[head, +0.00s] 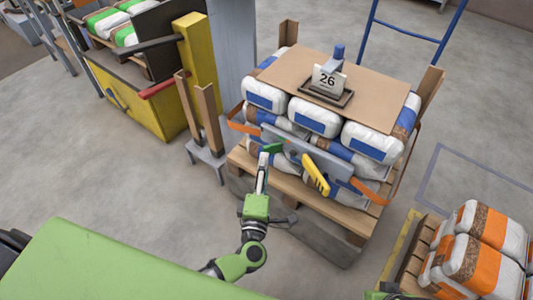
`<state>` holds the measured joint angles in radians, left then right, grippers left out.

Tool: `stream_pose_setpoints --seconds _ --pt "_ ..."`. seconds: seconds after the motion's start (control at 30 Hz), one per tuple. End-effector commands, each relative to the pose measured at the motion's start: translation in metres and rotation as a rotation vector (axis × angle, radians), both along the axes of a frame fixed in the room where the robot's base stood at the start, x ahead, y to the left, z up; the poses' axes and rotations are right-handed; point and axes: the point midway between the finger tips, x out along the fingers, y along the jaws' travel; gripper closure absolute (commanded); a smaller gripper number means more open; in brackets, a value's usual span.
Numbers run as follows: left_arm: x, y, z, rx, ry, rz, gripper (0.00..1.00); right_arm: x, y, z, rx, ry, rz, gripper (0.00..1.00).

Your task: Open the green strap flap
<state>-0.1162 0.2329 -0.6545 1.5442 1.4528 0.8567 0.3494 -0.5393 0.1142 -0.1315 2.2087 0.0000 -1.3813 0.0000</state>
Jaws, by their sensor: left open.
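The green strap flap (274,147) sits at the left part of a grey bar-shaped strap fitting (298,150) across the front of a stack of bags. A yellow lever (316,174) is on the same fitting, to the right of the flap. My left gripper (263,160) reaches up from below, its tip close to the flap's lower left side. It is open; I cannot tell whether it touches the flap. My right gripper is not in view; only a bit of green arm shows at the bottom edge.
The stack of blue-and-white bags (315,118) stands on a wooden pallet (292,189), topped by a cardboard sheet (370,92) with a "26" sign (327,81). Orange strap (371,192) shows at the sides. Wooden posts (209,118) stand left. Orange-and-white bags (480,258) are lower right.

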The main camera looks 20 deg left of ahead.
Motion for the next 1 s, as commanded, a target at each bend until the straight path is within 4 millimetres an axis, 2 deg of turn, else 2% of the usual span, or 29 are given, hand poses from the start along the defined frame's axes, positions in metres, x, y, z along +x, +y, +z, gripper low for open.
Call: stream_pose_setpoints --seconds 0.1,0.3,0.5,0.73,0.87,0.9,1.0 --pt "0.025 0.004 -0.001 0.002 -0.002 -0.001 0.53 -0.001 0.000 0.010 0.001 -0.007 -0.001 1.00" --pt "0.052 0.009 0.000 0.002 -0.002 -0.001 0.53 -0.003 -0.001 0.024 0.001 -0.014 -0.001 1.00" --pt "0.060 0.010 0.000 0.001 0.001 -0.001 0.53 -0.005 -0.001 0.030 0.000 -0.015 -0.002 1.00" --pt "0.060 0.010 0.000 0.002 0.001 -0.001 0.53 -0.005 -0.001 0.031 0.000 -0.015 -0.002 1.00" --pt "0.060 0.011 0.000 0.002 0.001 -0.001 0.87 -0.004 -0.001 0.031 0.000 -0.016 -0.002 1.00" --pt "0.060 0.011 0.000 0.002 0.001 -0.001 0.92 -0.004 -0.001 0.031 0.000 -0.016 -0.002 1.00" --pt "0.060 0.010 0.000 0.002 0.001 -0.001 0.92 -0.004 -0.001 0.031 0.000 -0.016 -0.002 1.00"
